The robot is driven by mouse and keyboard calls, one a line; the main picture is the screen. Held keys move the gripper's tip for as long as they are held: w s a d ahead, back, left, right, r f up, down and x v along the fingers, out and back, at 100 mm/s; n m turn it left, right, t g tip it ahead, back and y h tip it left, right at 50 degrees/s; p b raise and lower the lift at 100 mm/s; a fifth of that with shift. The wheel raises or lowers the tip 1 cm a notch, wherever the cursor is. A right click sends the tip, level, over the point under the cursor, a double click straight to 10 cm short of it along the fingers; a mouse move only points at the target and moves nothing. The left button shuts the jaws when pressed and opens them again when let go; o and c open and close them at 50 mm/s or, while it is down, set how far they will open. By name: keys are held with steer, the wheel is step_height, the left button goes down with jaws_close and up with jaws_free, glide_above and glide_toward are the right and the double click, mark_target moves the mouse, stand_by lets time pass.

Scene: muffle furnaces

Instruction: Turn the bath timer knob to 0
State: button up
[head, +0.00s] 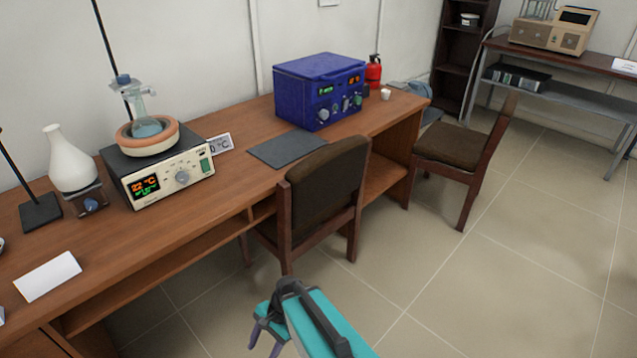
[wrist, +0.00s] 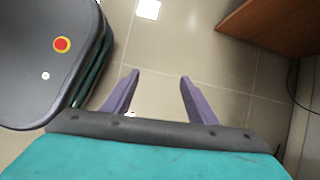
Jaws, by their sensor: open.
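A blue box-shaped device (head: 318,90) stands on the wooden desk, with small lit displays and several knobs (head: 337,110) on its front. A heating unit (head: 157,170) with a flask in a round bowl stands further left on the desk, with a red-and-green display and one grey knob (head: 182,177). No label shows which is the bath timer knob, and the dial marks are too small to read. My gripper (head: 264,344) is low in front of the desk, well away from both devices. In the wrist view my gripper (wrist: 159,76) has its purple fingers apart with only floor between them.
A chair (head: 325,185) stands against the desk's front edge below the blue device; a second chair (head: 460,150) stands right of the desk. A dark mat (head: 287,148) and white cup (head: 385,94) lie on the desk (head: 235,180).

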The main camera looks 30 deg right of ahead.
steer(key=s+d+f+n+g+h, duration=0.1)
steer(key=s+f+n+h, duration=0.1)
steer(key=s, duration=0.4)
steer(key=s+d+f+n+g+h+p, duration=0.1)
steer(key=s+d+f+n+g, duration=0.1)
steer(key=s+n, duration=0.4)
steer(key=s+d+f+n+g+h, duration=0.1)
steer(key=s+d+f+n+h, duration=0.1)
steer(key=s+f+n, duration=0.2)
steer(key=shift+s+f+n+g+h+p, duration=0.3)
steer(key=shift+s+n+p, duration=0.1)
steer(key=shift+s+n, duration=0.65)
steer(key=shift+a, duration=0.1)
steer(key=c, duration=0.5)
steer(key=shift+c, duration=0.3)
